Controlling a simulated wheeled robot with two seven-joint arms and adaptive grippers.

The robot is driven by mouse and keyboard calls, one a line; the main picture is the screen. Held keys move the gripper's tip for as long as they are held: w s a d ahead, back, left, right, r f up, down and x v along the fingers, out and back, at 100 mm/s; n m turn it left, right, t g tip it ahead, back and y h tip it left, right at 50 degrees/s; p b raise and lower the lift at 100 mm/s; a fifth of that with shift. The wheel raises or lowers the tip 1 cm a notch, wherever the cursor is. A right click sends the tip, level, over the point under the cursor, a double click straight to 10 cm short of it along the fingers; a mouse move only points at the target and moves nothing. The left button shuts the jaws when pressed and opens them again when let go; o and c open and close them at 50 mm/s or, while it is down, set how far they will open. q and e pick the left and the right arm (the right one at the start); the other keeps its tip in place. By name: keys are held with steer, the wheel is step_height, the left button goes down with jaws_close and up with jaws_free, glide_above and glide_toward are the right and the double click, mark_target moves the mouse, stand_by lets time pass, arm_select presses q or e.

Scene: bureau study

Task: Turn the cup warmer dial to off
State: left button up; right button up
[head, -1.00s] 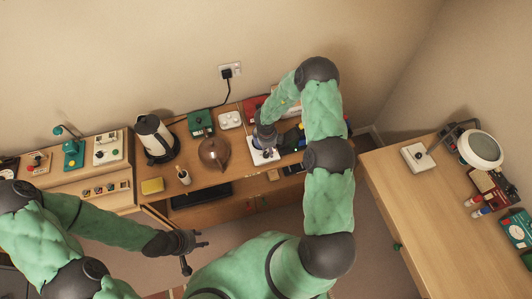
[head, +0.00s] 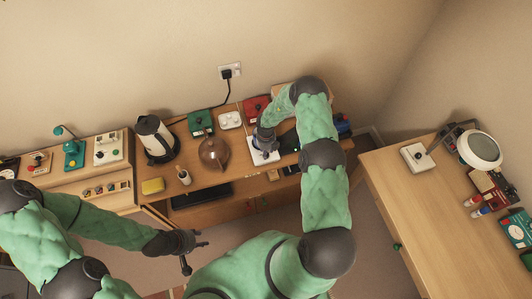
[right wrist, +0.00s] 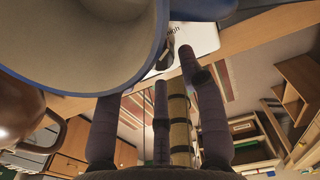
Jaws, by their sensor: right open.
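The cup warmer (head: 261,157) is a white plate on the desk, partly covered by my right gripper (head: 264,146). In the right wrist view a corner of the white plate (right wrist: 205,38) shows with the printed word "high". A large blue-rimmed cup (right wrist: 75,40) fills the upper left of that view. My right gripper (right wrist: 160,85) is open, its dark fingers spread, with fingertips near the plate and cup. My left gripper (head: 195,250) is open and empty in front of the desk.
A brown teapot (head: 214,152) stands just left of the warmer, and it also shows in the right wrist view (right wrist: 18,105). A kettle (head: 155,138), a green box (head: 200,122) and a red box (head: 256,108) stand nearby. A yellow sponge (head: 152,186) lies near the front edge.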

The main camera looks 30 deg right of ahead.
steer(key=shift+f, duration=1)
jaws_close()
